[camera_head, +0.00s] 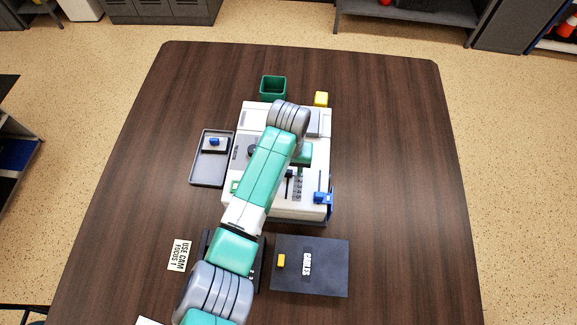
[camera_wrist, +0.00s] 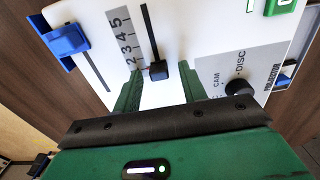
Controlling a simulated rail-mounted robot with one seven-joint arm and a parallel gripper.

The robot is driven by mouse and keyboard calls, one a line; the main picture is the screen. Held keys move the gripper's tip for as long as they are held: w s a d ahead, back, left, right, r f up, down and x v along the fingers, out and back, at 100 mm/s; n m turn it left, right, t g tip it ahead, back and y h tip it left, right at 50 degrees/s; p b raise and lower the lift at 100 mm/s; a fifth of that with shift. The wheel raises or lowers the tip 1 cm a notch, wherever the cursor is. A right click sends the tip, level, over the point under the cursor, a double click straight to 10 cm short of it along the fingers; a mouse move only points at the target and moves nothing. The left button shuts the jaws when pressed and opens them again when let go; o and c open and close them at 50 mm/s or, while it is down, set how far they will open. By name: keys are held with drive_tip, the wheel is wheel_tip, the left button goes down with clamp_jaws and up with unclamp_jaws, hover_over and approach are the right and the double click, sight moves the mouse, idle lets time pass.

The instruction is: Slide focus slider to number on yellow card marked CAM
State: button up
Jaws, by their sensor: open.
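The focus slider has a black knob (camera_wrist: 158,71) in a dark slot on a white console (camera_head: 283,207). A grey scale (camera_wrist: 128,40) numbered up to 5 runs beside the slot. The knob is at the low-number end, about level with 1. My gripper (camera_wrist: 161,78) is open, its green fingers on either side of the knob with gaps; I cannot tell how far down they reach. In the head view my gripper (camera_head: 304,153) is partly hidden by my arm. A pale yellow card (camera_head: 180,255) at the left appears to read "USE CAM FOCUS 1".
A blue slider handle (camera_wrist: 66,40) and a black knob (camera_wrist: 238,87) with CAM and DISC labels are close by on the console. A grey tray (camera_head: 208,178) is left. A green bin (camera_head: 272,86) and yellow block (camera_head: 321,99) stand behind.

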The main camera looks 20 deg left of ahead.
wheel_tip(320, 180, up, 8)
drive_tip(key=shift+f+p, duration=0.1)
drive_tip(key=shift+p, duration=0.95)
drive_tip(key=w+d+r+m+t, duration=0.1)
drive_tip(key=w+d+r+t, duration=0.3)
drive_tip(key=r, duration=0.4)
drive_tip(key=w+d+r+m+t+h, duration=0.1)
drive_tip(key=w+d+r+t, duration=0.1)
drive_tip(key=d+r+t, duration=0.45)
drive_tip(key=w+d+r+m+t, duration=0.1)
drive_tip(key=w+d+r, duration=0.25)
drive_tip(key=r, duration=0.55)
drive_tip(key=s+d+r+t+p, duration=0.15)
drive_tip(key=s+r+t, duration=0.35)
drive_tip(key=s+r, duration=0.5)
drive_tip(key=s+r+t+y+p, duration=0.15)
drive_tip(key=s+r+t, duration=0.3)
drive_tip(key=r, duration=0.85)
drive_tip(key=s+d+r+t+h+p, duration=0.15)
drive_tip(key=s+r+t, duration=0.25)
drive_tip(key=s+r, duration=0.6)
wheel_tip(320, 180, up, 25)
drive_tip(key=w+a+y+p, duration=0.1)
drive_tip(key=w+p, duration=0.1)
drive_tip(key=p, duration=2.1)
drive_tip(key=shift+w+f+m, duration=0.15)
drive_tip(key=shift+w+m, duration=0.1)
drive_tip(key=shift+m, duration=0.05)
